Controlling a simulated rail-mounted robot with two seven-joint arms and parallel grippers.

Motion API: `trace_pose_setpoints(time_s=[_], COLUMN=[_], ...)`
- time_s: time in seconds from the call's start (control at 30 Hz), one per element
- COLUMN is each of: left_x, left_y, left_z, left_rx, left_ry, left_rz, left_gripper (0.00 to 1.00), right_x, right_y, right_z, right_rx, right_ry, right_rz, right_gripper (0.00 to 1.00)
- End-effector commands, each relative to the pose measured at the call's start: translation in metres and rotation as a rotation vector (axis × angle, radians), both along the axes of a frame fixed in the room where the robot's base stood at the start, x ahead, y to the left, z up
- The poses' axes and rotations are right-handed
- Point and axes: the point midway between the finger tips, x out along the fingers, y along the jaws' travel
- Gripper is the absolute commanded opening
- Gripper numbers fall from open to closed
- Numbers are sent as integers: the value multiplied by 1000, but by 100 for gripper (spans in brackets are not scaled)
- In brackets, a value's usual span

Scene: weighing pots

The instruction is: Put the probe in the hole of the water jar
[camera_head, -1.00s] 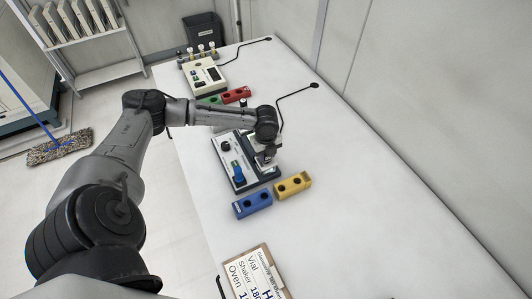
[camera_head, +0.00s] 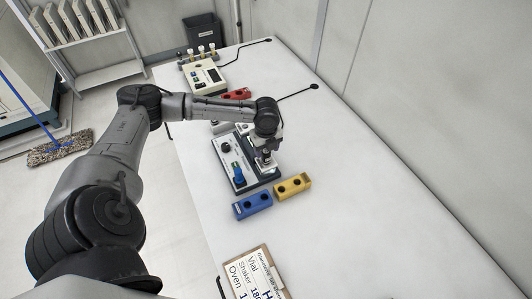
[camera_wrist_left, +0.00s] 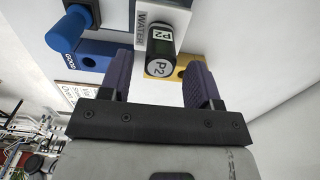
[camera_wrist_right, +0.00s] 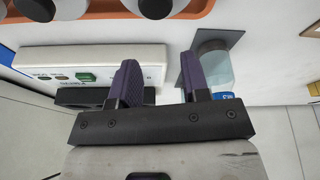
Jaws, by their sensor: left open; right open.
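The probe (camera_wrist_left: 162,62), a black-capped piece marked P2, shows in the left wrist view between the fingers of my left gripper (camera_wrist_left: 158,82), with gaps on both sides. The gripper is open. A pale part with a WATER label (camera_wrist_left: 153,20) lies just behind the probe; I cannot tell whether the probe is in the jar's hole. In the head view my left gripper (camera_head: 265,163) is over the right side of the white-topped device (camera_head: 226,150), hiding part of it. My right gripper (camera_wrist_right: 160,85) is open and empty in its wrist view, and out of the head view.
A blue two-hole block (camera_head: 253,204) and a yellow one (camera_head: 293,186) lie in front of the device. A red block (camera_head: 237,94) and another instrument (camera_head: 205,75) stand farther back. A clipboard (camera_head: 255,272) lies near the front edge. The table's right side is clear.

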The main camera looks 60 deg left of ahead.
Motion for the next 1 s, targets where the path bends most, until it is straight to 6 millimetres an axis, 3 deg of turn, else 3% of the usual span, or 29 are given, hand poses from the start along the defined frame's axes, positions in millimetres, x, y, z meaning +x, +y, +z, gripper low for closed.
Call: trace_pose_setpoints(time_s=[0.2, 0.4, 0.53, 0.63, 0.77, 0.9, 1.0], left_x=[0, 0, 0, -1, -8, -33, -59], left_y=[1, 0, -1, -15, -66, -149, -204], left_z=[43, 69, 78, 69, 31, -20, -42], left_rx=[1, -1, 0, -5, -25, -85, -152], left_ry=[-2, -1, 0, 2, -6, -53, -101], left_rz=[1, 1, 0, -4, 1, 86, 220], left_gripper=[57, 57, 57, 57, 57, 57, 57], right_x=[0, 0, 0, 0, 0, 0, 0], right_y=[0, 1, 2, 3, 4, 5, 4], right_z=[7, 10, 11, 11, 11, 11, 11], right_rx=[0, 4, 7, 8, 12, 16, 14], right_ry=[0, 0, 0, -1, 0, -1, -1], right_rz=[0, -2, -4, -6, -8, -10, -8], right_gripper=[43, 43, 43, 43, 43, 43, 43])
